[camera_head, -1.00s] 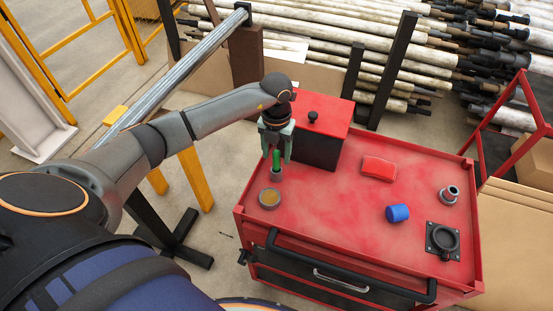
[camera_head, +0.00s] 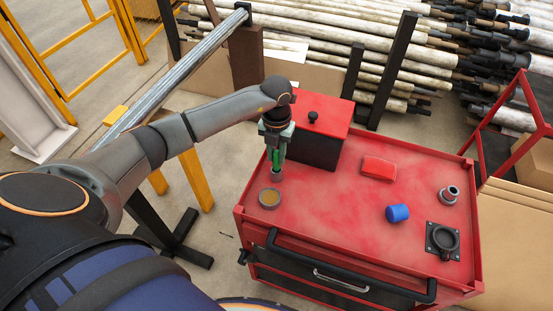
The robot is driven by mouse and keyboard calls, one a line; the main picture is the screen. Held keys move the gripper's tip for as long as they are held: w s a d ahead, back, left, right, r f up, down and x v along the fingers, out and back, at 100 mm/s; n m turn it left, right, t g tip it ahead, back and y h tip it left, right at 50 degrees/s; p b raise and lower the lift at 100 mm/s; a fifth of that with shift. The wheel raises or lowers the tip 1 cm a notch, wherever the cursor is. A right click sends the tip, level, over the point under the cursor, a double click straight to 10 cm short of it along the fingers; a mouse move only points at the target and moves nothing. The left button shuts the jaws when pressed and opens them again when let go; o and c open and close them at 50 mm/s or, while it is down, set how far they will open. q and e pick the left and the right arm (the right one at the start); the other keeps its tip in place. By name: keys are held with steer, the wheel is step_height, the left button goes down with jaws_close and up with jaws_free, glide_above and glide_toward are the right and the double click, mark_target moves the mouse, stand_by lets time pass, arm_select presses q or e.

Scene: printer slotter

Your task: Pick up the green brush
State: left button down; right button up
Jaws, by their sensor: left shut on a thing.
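The green brush (camera_head: 276,159) stands upright near the back left of the red cart top, beside the black box with the red lid. Its lower end is greyish and appears to be at the cart surface. My left gripper (camera_head: 276,153) comes down from above and is shut on the brush, its fingers on either side of the green part and partly hiding it. My right gripper is not in view.
The red cart (camera_head: 330,200) also bears a round tin (camera_head: 269,198), a red block (camera_head: 378,168), a blue cylinder (camera_head: 397,213), a grey ringed part (camera_head: 449,194) and a black flanged part (camera_head: 442,240). The black box with a red lid (camera_head: 316,150) stands close to the gripper.

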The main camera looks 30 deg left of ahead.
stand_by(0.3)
arm_select(q)
step_height(320, 180, up, 10)
steer(key=shift+r+b, duration=0.1)
steer(key=shift+b, duration=0.4)
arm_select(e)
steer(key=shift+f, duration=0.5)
